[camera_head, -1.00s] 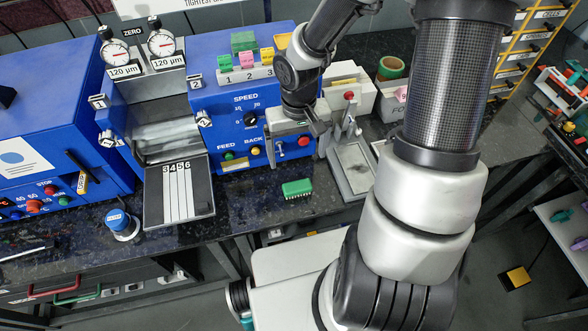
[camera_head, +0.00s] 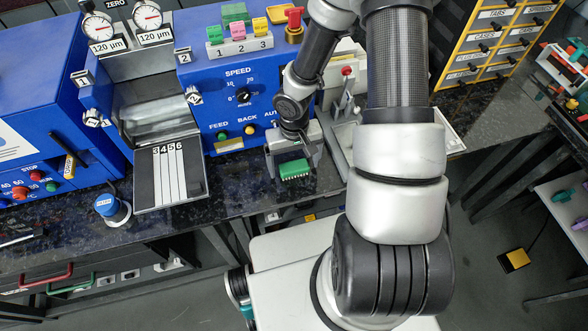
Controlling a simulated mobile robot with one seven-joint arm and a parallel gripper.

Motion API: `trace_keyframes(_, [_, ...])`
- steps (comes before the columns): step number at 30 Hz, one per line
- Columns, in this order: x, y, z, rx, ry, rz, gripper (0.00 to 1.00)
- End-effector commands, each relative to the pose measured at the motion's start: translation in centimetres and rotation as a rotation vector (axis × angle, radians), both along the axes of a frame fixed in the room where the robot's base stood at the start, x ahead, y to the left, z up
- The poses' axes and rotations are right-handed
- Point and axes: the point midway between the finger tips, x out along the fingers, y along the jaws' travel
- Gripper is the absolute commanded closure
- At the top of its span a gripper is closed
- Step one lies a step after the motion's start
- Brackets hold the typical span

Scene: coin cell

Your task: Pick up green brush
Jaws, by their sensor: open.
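The green brush (camera_head: 294,169) is a small green block with pale bristles along its lower edge. It lies on the dark speckled bench top, in front of the blue machine. My gripper (camera_head: 292,166) is directly over it and points down, with its fingers apart on the left and right of the brush. The jaws are open. I cannot tell whether the fingers touch the brush or how low they reach beside it.
The blue machine (camera_head: 215,75) with dials and buttons stands close behind. A sloped plate marked 3 4 5 6 (camera_head: 168,178) and a blue-capped pot (camera_head: 112,207) are to the left. A pale fixture with a lever (camera_head: 345,100) is close on the right.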

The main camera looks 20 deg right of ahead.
Motion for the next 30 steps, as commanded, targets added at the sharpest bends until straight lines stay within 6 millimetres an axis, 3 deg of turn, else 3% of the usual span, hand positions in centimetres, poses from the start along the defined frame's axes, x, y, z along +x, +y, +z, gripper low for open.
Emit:
trace_keyframes(3, [0.0,0.1,-1.1,0.001,0.000,0.001,0.12])
trace_keyframes(10, [0.0,0.0,-1.1,0.001,-0.001,0.000,0.12])
trace_keyframes(18, [0.0,0.0,-1.1,0.001,-0.001,0.000,0.56])
trace_keyframes(26, [0.0,0.0,-0.8,0.000,-0.002,0.000,0.56])
trace_keyframes(30, [0.1,-0.1,1.0,0.000,-0.004,-0.002,0.56])
